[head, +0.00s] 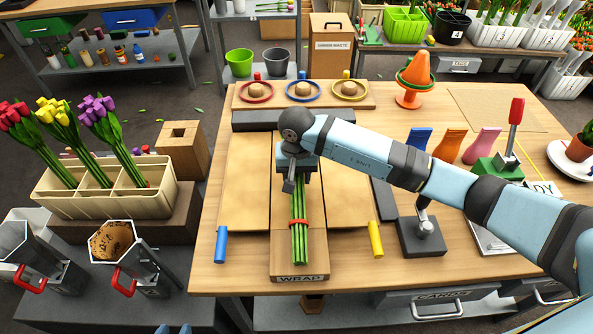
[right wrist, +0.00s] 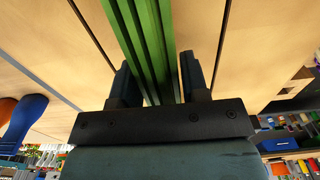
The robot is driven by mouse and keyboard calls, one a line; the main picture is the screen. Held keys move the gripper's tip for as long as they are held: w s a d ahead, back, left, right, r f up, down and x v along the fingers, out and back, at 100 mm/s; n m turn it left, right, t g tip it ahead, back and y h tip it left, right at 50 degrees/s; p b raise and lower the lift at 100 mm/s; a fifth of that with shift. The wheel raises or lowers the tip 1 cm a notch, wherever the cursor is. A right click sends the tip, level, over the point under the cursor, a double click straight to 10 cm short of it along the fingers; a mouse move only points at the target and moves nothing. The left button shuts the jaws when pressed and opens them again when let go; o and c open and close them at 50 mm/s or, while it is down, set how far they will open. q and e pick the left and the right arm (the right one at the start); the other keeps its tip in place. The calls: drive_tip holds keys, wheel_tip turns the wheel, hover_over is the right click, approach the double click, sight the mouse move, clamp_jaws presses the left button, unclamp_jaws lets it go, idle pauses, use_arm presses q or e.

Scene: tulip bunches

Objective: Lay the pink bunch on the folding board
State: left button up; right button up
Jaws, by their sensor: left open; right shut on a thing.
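The folding board (head: 243,185) lies on the wooden table, with a middle strip marked WRAP, a flap on each side, and blue and yellow handles. My right gripper (head: 293,186) is over the middle strip, shut on a bunch of green stems (head: 299,240) with a red band. The stem ends point to the front edge; the flower heads are hidden behind my gripper and arm, so their colour does not show. In the right wrist view the stems (right wrist: 148,45) run between the two fingers (right wrist: 158,85). Whether the bunch touches the board is unclear. My left gripper is not in view.
A cream planter (head: 105,205) at left holds red, yellow and purple bunches. Behind the board sit three ringed discs (head: 303,90). An orange cone (head: 417,75) stands at the back. A grey stand (head: 422,237) and a red-handled tool (head: 514,125) are to the right.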

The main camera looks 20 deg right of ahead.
drive_tip(key=o, duration=1.1)
drive_tip(key=shift+o, duration=0.3)
drive_tip(key=shift+f, duration=0.1)
wheel_tip(320, 180, up, 14)
drive_tip(key=shift+b, duration=0.35)
